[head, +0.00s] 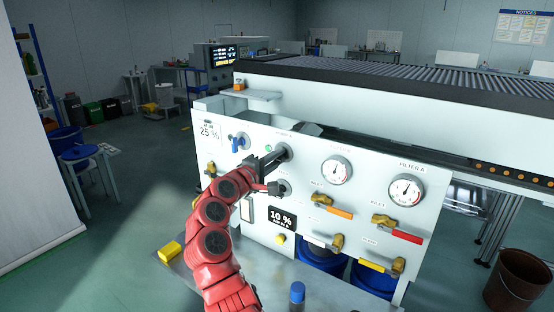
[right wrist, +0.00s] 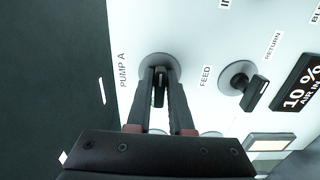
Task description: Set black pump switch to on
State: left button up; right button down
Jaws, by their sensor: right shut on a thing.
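The black pump switch (right wrist: 159,95) is mounted on a round grey base on the white panel, beside the PUMP A label in the right wrist view. My right gripper (right wrist: 160,84) is shut on it, a finger on each side, and hides much of it. In the head view my red right arm reaches up to the panel, and the right gripper (head: 276,156) is at the round grey base (head: 283,151). The switch's handle is mostly hidden there, so its exact setting is hard to tell. My left gripper is not in view.
A second black knob (right wrist: 250,88) sits close by, between the FEED and RETURN labels. The panel (head: 375,165) also carries a blue valve handle (head: 238,143), two gauges, coloured lever valves and a 10 % display (head: 283,219). A grey ledge (head: 262,280) runs below.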

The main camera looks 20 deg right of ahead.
jog(key=c, duration=0.9)
grip_release()
jog(key=shift+a, duration=0.1)
jog(key=b+v, duration=0.2)
jog(key=v, duration=1.5)
jog(key=shift+s+a+f, duration=0.1)
jog(key=shift+s, duration=0.1)
